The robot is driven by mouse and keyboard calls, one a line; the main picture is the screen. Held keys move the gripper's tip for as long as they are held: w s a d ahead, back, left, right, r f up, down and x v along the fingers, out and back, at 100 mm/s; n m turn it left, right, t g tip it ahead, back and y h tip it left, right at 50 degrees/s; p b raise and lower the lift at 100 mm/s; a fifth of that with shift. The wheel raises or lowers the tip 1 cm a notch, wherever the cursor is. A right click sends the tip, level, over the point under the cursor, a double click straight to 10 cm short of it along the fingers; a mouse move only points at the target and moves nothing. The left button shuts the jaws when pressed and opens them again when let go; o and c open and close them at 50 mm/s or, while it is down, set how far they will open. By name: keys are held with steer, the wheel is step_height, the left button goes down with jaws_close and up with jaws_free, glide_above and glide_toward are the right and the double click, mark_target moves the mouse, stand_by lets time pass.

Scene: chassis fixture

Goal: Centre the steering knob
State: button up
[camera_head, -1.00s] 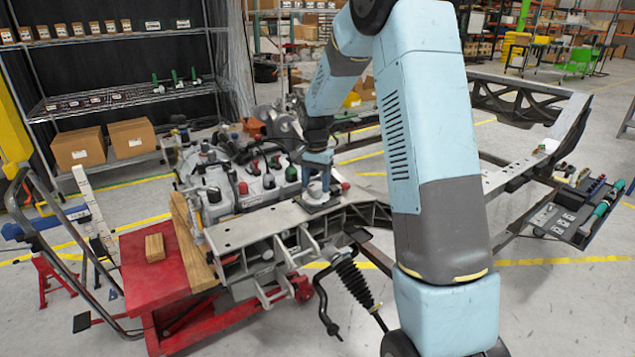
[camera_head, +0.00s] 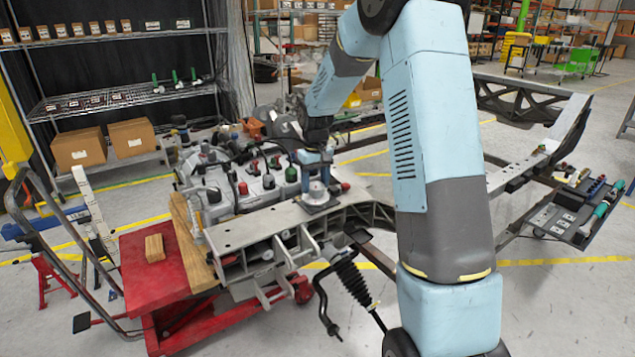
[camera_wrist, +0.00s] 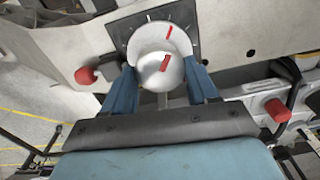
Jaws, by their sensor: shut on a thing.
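The steering knob (camera_wrist: 160,71) is a pale round knob with a red mark on its top, on a dark square plate with white tick marks (camera_wrist: 147,20). In the wrist view its red mark leans right of straight up, and a second red mark on the collar behind also sits to the right. My gripper (camera_wrist: 165,78) has its two blue fingers on either side of the knob, shut on it. In the head view my gripper (camera_head: 316,168) is above the knob (camera_head: 317,190) on the grey chassis beam (camera_head: 260,222).
Red caps (camera_wrist: 86,75) and (camera_wrist: 275,109) flank the knob in the wrist view. An engine block (camera_head: 225,180) with several fittings lies behind the beam. A red cart (camera_head: 150,265) with a wood block (camera_head: 154,248) stands at left, and a tool tray (camera_head: 570,215) at right.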

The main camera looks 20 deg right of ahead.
mark_target(316, 184)
steer(key=n, duration=0.6)
steer(key=shift+w+d+r+n, duration=0.1)
steer(key=shift+w+n, duration=0.05)
steer(key=shift+n, duration=0.15)
stand_by(0.5)
steer(key=o, duration=1.1)
steer(key=shift+c, duration=0.2)
step_height(316, 184, up, 14)
steer(key=shift+f, duration=0.2)
